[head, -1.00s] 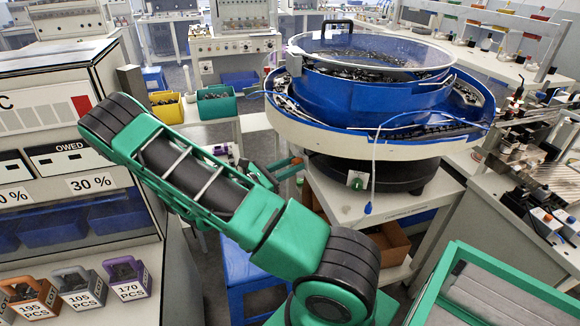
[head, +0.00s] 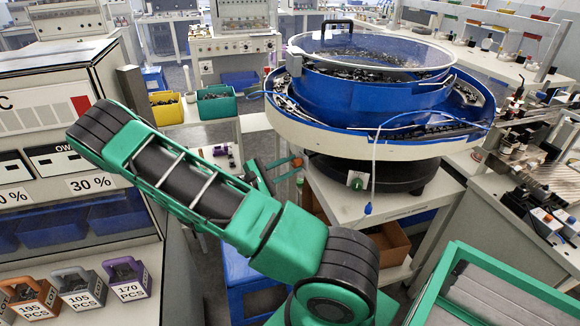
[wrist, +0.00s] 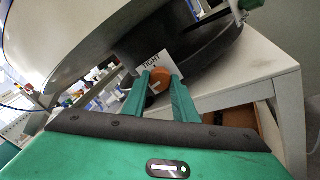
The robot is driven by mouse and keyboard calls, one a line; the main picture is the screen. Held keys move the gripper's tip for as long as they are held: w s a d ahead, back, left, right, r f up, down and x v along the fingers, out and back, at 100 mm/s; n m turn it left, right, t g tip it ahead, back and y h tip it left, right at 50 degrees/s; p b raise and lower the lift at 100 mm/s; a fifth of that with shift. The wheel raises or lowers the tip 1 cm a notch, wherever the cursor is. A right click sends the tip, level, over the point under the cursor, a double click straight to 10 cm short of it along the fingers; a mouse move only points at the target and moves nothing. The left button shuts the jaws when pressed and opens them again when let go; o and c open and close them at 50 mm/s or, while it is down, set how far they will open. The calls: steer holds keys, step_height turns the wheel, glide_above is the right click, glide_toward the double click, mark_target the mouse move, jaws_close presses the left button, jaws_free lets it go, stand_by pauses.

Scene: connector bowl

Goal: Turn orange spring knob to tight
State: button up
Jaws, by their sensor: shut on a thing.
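The orange spring knob (wrist: 160,76) sits at the base of the bowl feeder, below a white label reading TIGHT (wrist: 153,63). My gripper (wrist: 157,88) is shut on the knob, with one green finger on each side of it. In the head view, the orange knob (head: 297,162) shows at the left edge of the feeder's stand, at the tips of my gripper (head: 288,170). The fingers partly hide the knob, and I cannot read its exact turn angle.
The blue bowl feeder (head: 375,95) with its white rim overhangs the knob. A white stand (head: 345,208) carries the feeder. A cabinet (head: 70,150) with bins stands close on the left of my arm.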

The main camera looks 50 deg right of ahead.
steer(key=m, duration=0.4)
steer(key=shift+s+a+f+m, duration=0.1)
steer(key=shift+f+m, duration=0.05)
steer(key=shift+m, duration=0.15)
steer(key=m, duration=0.4)
steer(key=shift+m, duration=0.3)
steer(key=m, duration=0.4)
steer(key=shift+m, duration=2.6)
steer(key=o, duration=1)
steer(key=shift+o, duration=0.2)
